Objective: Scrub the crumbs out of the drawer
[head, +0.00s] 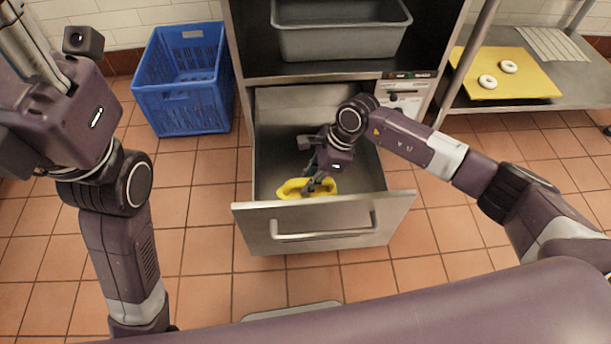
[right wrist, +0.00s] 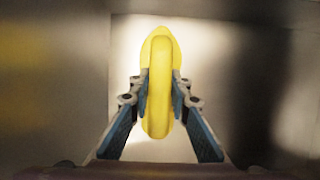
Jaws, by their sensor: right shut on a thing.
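The metal drawer (head: 268,163) stands pulled open below the counter, its handle (head: 323,229) facing me. My right gripper (head: 316,184) is down inside the drawer near its front wall. It is shut on a yellow scrubber (head: 293,188), which also shows between the two fingers in the right wrist view (right wrist: 160,90). The scrubber is at or close to the drawer floor; I cannot tell whether it touches. I cannot make out any crumbs in either view. My left arm is at the left of the head view, but its gripper's fingers are not in view.
A blue crate (head: 183,103) stands on the tiled floor left of the drawer. A grey tub (head: 340,40) sits above the drawer. A steel table (head: 580,98) at the right holds a yellow board (head: 525,82) with two white rings (head: 488,82). The drawer walls enclose my right gripper closely.

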